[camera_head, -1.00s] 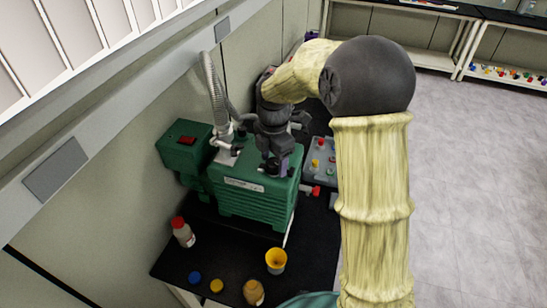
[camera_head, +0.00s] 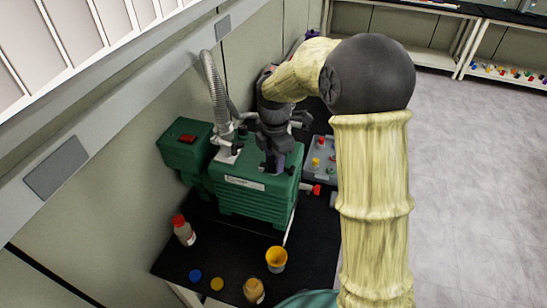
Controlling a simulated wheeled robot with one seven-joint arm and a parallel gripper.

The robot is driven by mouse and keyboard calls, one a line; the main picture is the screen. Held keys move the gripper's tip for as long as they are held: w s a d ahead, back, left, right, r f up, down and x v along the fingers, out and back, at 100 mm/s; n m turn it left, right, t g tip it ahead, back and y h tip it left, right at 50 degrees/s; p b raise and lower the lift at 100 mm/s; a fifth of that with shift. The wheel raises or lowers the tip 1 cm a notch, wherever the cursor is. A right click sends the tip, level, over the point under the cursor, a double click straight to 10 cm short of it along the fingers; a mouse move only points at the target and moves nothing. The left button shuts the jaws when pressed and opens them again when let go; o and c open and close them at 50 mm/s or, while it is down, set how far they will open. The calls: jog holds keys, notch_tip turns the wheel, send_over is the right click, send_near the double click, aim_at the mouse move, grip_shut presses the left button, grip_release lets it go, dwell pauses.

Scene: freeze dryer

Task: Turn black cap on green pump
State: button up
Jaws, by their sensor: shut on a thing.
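The green pump (camera_head: 255,205) stands on a black bench, with a red switch (camera_head: 187,137) on its motor box at the left. My gripper (camera_head: 274,168) points down onto the right part of the pump's top. It is shut on the black cap there. The cap itself is mostly hidden by my fingers and hard to make out. A grey ribbed hose (camera_head: 218,95) rises from a metal fitting on the pump, just left of my gripper.
On the bench (camera_head: 225,256) in front of the pump are a red-capped bottle (camera_head: 184,232), a yellow cup (camera_head: 276,259), a tan jar (camera_head: 254,291), and blue and yellow caps. A grey tray (camera_head: 322,160) with small coloured pieces lies right of the pump. The wall is close on the left.

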jog(key=m, duration=0.6)
jog(key=shift+r+p, duration=0.15)
jog(key=shift+p, duration=0.15)
jog(key=m, duration=0.7)
jog(key=shift+m, duration=0.4)
jog(key=m, duration=0.3)
jog(key=shift+m, duration=0.3)
jog(key=m, duration=0.3)
jog(key=shift+m, duration=0.3)
jog(key=m+p, duration=0.1)
jog(key=m, duration=0.5)
jog(key=m+p, duration=0.2)
jog(key=m, duration=0.4)
jog(key=shift+m, duration=0.3)
jog(key=m+p, duration=0.3)
jog(key=m, duration=0.3)
jog(key=shift+r+p, duration=0.1)
jog(key=shift+p, duration=0.25)
jog(key=m+p, duration=0.4)
jog(key=m, duration=0.2)
jog(key=shift+m+p, duration=0.35)
jog(key=shift+m, duration=0.05)
jog(key=m+p, duration=0.3)
jog(key=m, duration=0.1)
jog(key=shift+m+p, duration=1.1)
jog(key=shift+m, duration=0.3)
